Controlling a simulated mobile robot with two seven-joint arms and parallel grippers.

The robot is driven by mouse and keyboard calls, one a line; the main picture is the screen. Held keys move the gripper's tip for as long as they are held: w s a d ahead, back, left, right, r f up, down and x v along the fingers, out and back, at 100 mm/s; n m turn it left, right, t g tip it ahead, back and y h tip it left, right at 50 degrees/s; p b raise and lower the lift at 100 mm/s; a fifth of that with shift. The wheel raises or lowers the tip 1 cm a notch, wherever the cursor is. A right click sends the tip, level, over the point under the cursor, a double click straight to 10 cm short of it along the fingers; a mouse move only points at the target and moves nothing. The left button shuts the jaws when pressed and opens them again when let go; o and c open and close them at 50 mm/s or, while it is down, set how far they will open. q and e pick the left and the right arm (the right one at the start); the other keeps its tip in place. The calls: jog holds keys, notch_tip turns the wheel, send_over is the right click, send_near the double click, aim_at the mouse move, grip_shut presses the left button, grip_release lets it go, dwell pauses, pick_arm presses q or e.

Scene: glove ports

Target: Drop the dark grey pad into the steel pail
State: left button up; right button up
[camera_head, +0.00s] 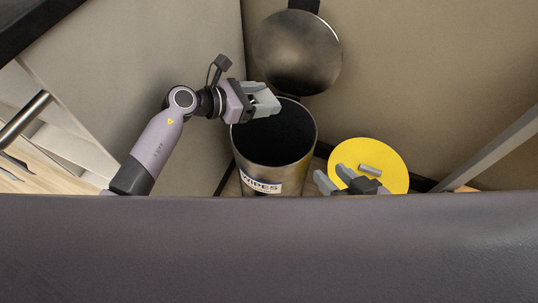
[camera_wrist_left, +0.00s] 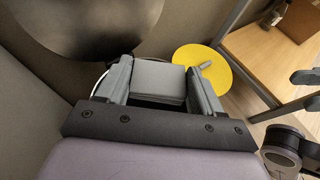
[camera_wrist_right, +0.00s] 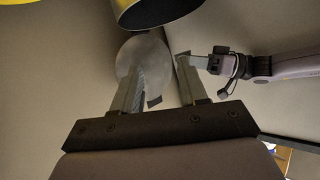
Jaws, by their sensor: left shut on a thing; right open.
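My left gripper (camera_head: 264,102) is shut on the dark grey pad (camera_wrist_left: 158,80); in the left wrist view the square pad sits between the two fingers. In the head view this gripper is over the left rear part of the mouth of the steel pail (camera_head: 248,158). The pail is upright and open at the top, with a "WIPES" label low on its front. Its inside is dark and its floor cannot be made out. My right gripper (camera_head: 334,178) is open and empty, to the right of the pail, in front of a yellow disc.
A round steel lid (camera_head: 297,52) stands raised behind the pail. The yellow disc (camera_head: 388,160) with a short grey handle (camera_head: 370,170) is right of the pail. Walls close in at left and back. A grey bar (camera_head: 490,150) slants at the right.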

pick_arm(q)
jog(key=shift+w+d+f+b, duration=0.1)
jog(key=shift+w+f+b, duration=0.1)
jog(key=shift+f+b, duration=0.25)
notch_tip(320, 180, down, 5)
jog(key=b, duration=0.4)
jog(key=shift+f, duration=0.2)
pick_arm(e)
jog(key=a, duration=0.1)
jog(key=a+y, duration=0.1)
jog(key=w+a+f+y, duration=0.1)
jog(key=shift+w+a+m, duration=0.1)
jog(key=shift+a+m, duration=0.2)
jog(key=shift+m, duration=0.1)
pick_arm(q)
jog(key=o, duration=1.1)
jog(key=shift+r, duration=0.1)
